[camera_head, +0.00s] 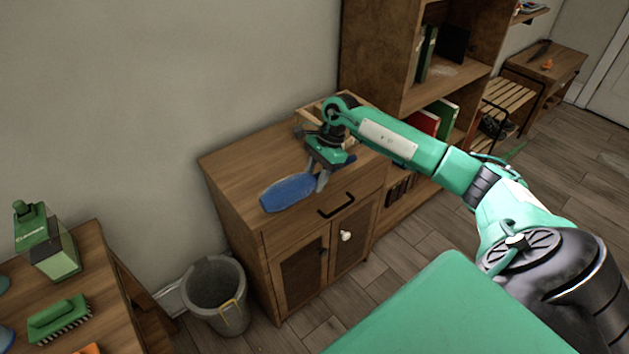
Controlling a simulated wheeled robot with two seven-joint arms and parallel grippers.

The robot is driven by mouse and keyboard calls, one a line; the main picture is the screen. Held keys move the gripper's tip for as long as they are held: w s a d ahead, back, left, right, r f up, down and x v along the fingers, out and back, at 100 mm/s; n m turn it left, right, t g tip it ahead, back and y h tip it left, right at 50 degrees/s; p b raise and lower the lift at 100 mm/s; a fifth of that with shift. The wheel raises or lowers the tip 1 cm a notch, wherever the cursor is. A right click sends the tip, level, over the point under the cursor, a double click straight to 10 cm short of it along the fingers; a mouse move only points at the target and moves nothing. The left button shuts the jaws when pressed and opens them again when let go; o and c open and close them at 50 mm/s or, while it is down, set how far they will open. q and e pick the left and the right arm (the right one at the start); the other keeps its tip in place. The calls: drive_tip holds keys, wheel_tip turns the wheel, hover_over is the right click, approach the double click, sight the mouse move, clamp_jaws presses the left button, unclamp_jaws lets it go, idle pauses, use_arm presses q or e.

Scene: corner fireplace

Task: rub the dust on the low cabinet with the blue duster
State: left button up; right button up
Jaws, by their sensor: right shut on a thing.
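The low cabinet (238,165) is brown wood, with a drawer and two doors, against the wall in the middle of the view. My right gripper (322,177) is over the front part of its top, shut on the blue duster (288,193). The duster's broad blue head points left, near the cabinet's front edge; I cannot tell whether it touches the top. I make out no clear dust patch on the visible cabinet top; the arm and duster hide part of it. My left gripper is not in view.
A small wooden box (310,122) is at the cabinet's back right, partly behind my arm. A tall bookshelf (378,45) stands to the right. A grey bin (214,295) is on the floor at left. A table with a green bottle (50,248) and green brush (60,320) is at lower left.

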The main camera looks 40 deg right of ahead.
sight(312, 175)
wheel_tip(312, 175, up, 3)
drive_tip(key=shift+r+p, duration=0.2)
drive_tip(key=shift+p, duration=0.35)
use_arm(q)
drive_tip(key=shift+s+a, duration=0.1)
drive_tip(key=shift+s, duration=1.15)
use_arm(e)
drive_tip(key=shift+r, duration=0.15)
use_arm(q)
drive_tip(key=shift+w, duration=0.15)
use_arm(e)
drive_tip(key=shift+a, duration=0.15)
